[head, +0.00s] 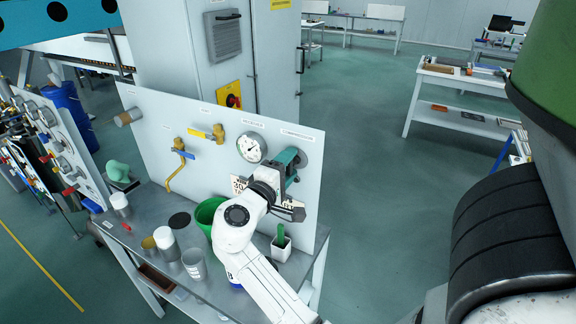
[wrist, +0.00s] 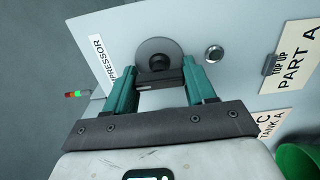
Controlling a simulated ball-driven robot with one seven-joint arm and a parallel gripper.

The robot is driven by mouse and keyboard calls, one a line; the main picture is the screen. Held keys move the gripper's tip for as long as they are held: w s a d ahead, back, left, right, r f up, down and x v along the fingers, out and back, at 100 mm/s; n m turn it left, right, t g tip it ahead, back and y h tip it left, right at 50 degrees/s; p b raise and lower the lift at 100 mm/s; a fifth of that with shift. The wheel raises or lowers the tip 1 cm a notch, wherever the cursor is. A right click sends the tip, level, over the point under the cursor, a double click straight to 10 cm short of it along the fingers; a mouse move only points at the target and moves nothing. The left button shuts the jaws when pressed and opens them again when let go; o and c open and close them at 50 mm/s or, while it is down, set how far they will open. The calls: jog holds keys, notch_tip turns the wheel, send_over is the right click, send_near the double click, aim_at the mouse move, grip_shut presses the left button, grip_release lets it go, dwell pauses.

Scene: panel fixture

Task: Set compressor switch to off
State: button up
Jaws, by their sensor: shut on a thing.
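The compressor switch (wrist: 159,52) is a grey round knob with a dark grip bar on the white panel, beside the label reading "...PRESSOR" (wrist: 101,62) in the wrist view. My gripper (wrist: 161,66) has its two teal fingers on either side of the switch, shut on its grip. In the head view my gripper (head: 290,160) is at the right part of the panel, below the compressor label (head: 297,133); the switch is mostly hidden behind it there. The pointing direction of the switch is hard to read.
The panel (head: 200,125) also carries a pressure gauge (head: 251,148), a blue-handled valve (head: 180,150) and a yellow valve (head: 218,132). A green bucket (head: 207,213), cups (head: 195,263) and a white pot (head: 281,247) stand on the bench below my arm.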

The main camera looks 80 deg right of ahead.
jog(key=o, duration=1)
jog(key=shift+w, duration=0.1)
jog(key=shift+c, duration=0.2)
jog(key=shift+a, duration=0.15)
jog(key=b+v, duration=0.3)
jog(key=v, duration=0.7)
jog(key=shift+a, duration=0.3)
jog(key=shift+f, duration=0.1)
